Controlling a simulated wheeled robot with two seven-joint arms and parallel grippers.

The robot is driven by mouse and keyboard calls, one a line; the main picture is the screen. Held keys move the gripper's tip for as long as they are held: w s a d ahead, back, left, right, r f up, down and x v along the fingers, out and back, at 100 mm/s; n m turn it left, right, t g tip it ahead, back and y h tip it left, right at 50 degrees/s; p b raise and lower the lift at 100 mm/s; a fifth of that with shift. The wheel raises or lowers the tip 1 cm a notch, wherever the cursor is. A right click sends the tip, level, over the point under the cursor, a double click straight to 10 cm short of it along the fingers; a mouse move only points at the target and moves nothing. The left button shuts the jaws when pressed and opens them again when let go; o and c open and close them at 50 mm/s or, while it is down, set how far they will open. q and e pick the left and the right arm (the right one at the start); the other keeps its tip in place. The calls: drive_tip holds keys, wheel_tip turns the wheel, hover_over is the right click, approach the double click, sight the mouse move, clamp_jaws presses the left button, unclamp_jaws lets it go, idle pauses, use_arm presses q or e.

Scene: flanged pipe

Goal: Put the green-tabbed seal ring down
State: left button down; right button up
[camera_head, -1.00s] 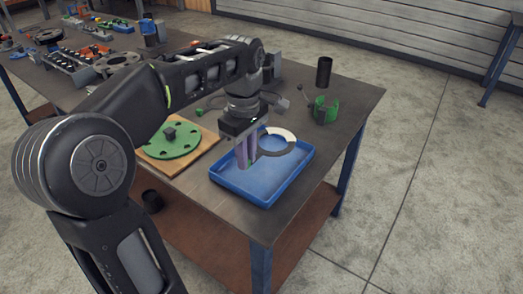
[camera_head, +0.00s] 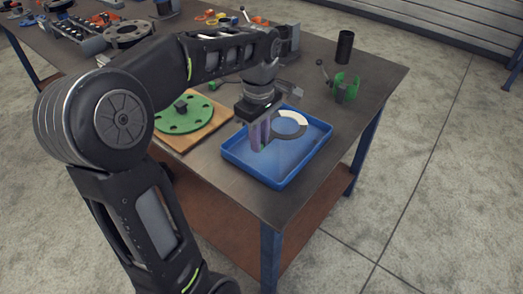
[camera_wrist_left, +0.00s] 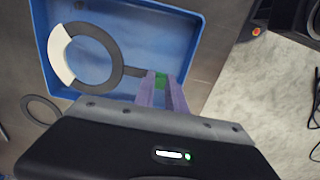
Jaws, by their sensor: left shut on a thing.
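The seal ring (camera_head: 294,116) is flat and dark with a white section. It lies in or just above the blue tray (camera_head: 253,174); the exact gap to the floor cannot be told. In the left wrist view the ring (camera_wrist_left: 112,58) shows over the blue floor, with its stem reaching right to a green tab (camera_wrist_left: 160,79). My left gripper (camera_head: 259,146) points down inside the tray outline. Its purple fingers (camera_wrist_left: 162,84) are shut on the green tab. My right gripper is not in view.
A green flange disc (camera_head: 184,118) lies on a wooden board left of the tray. A green holder (camera_head: 346,87) and a black cylinder (camera_head: 344,47) stand behind right. Another thin ring (camera_wrist_left: 40,108) lies outside the tray. The table's front edge is close to the tray.

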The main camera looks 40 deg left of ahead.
use_arm(q)
drive_tip(key=shift+f, duration=0.2)
drive_tip(key=shift+f, duration=2)
drive_tip(key=c, duration=1.4)
unclamp_jaws()
